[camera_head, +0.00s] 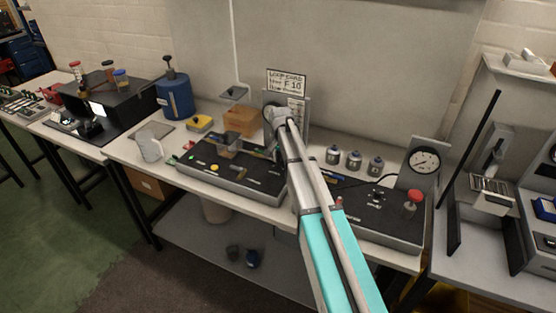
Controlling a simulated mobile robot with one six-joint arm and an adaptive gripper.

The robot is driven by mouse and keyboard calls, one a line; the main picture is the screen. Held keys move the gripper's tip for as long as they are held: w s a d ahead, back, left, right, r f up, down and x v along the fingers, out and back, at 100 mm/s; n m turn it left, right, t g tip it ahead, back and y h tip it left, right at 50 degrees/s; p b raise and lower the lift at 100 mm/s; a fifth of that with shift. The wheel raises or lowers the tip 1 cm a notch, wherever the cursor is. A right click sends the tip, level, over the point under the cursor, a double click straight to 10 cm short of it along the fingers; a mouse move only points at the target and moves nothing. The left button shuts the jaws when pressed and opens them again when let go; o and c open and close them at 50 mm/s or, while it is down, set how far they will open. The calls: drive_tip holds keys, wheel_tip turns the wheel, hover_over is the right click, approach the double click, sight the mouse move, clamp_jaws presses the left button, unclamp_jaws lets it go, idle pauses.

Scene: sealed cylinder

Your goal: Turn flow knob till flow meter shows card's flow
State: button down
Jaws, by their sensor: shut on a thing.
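A white card (287,83) with a black border stands at the back of the bench. Its top line looks like "LOOP CARD" and a line below shows "F 10"; the smaller print is not clear. Behind my wrist stands a grey upright panel (299,108) with a pale marked face, perhaps the flow meter; its reading cannot be made out. My arm reaches up from the bottom to this spot. My gripper (277,153) is shut at the right part of the left black console (235,178), mostly hidden by my arm. The flow knob it closes on is hidden too.
A round dial gauge (425,161) stands on the right console, behind a red mushroom button (413,196). Several small canisters (354,160) stand right of my arm.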

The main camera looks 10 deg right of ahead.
drive_tip(key=shift+s+a+m, duration=0.1)
drive_tip(key=shift+s+m, duration=0.05)
drive_tip(key=shift+m, duration=0.45)
drive_tip(key=shift+c, duration=1.7)
unclamp_jaws()
drive_tip(key=shift+a, duration=0.1)
drive_tip(key=shift+o, duration=0.2)
drive_tip(key=shift+r, duration=0.1)
